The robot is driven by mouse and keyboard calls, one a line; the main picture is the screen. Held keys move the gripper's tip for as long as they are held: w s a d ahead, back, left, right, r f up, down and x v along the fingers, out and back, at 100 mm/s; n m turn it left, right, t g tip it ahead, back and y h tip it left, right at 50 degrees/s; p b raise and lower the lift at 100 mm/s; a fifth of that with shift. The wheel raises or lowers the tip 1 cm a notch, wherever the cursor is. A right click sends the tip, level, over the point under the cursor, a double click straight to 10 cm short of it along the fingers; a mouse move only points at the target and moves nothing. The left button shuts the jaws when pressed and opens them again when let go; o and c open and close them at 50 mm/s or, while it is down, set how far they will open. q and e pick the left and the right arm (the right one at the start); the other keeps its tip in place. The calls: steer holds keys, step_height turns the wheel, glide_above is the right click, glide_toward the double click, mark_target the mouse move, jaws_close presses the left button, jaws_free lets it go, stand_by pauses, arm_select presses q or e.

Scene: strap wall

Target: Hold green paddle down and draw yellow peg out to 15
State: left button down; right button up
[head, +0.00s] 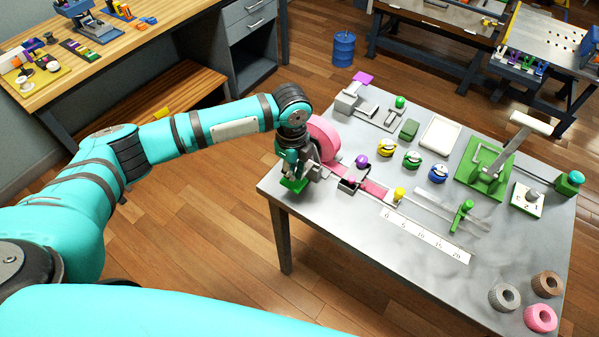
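The green paddle (293,186) appears at the table's near left corner, partly hidden by my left gripper. My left gripper (291,171) points down right at it; whether they touch, and whether the fingers are open or shut, I cannot tell. The yellow peg (399,193) stands at the end of a pink strap (375,189) that comes from a pink roll (323,137). The peg is near the 0 end of the white scale (425,237), which is marked up to 20. My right gripper is not in view.
A purple knob (361,161) stands by the strap. A green post (466,208) stands beside the rail, right of the peg. A green lever press (488,168) is at the back right. Several ribbed rings, including a pink one (540,317), lie at the front right.

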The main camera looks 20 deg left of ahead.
mark_target(293, 183)
arm_select(q)
steer(key=shift+f, duration=0.15)
steer(key=shift+s+f+b, duration=0.1)
steer(key=shift+f+b, duration=0.85)
steer(key=shift+f, duration=1.25)
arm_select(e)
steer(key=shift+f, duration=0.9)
arm_select(q)
steer(key=shift+f+p, duration=0.1)
steer(key=shift+p, duration=0.25)
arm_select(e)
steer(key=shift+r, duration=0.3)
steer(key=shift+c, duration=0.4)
